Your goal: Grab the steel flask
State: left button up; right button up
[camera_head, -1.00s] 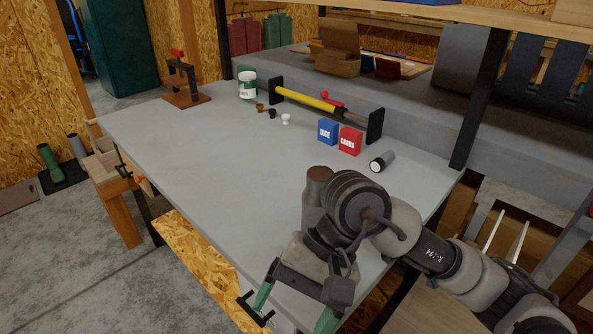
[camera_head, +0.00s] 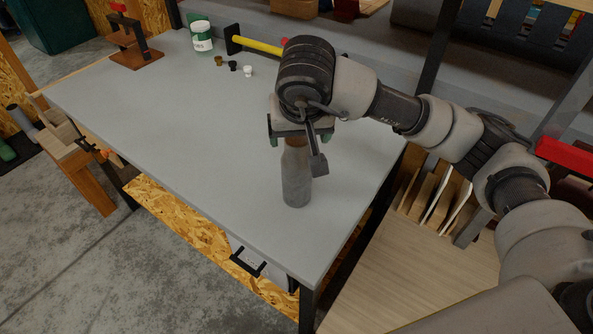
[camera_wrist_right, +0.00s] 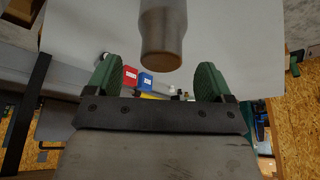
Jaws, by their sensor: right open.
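The steel flask (camera_head: 297,182) stands upright on the grey bench top, with a grey body and a brownish top. My right gripper (camera_head: 297,143) is open at the flask's top, and the arm hides part of that end. In the right wrist view the flask (camera_wrist_right: 163,25) appears upside down, centred between the two green-padded fingers of the open right gripper (camera_wrist_right: 156,75). Gaps show on both sides, and neither finger touches it. My left gripper is not in view.
A white and green tub (camera_head: 202,37), several small cups and a clamp on a wooden base (camera_head: 134,45) stand at the back left. A red box (camera_wrist_right: 130,76) and a blue box (camera_wrist_right: 146,81) show in the wrist view.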

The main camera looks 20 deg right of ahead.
aim_at(297, 139)
jog(key=x, duration=0.4)
jog(key=shift+w+f+p, duration=0.2)
jog(key=shift+f+p, duration=0.05)
jog(key=shift+p, duration=0.1)
jog(key=c, duration=1.5)
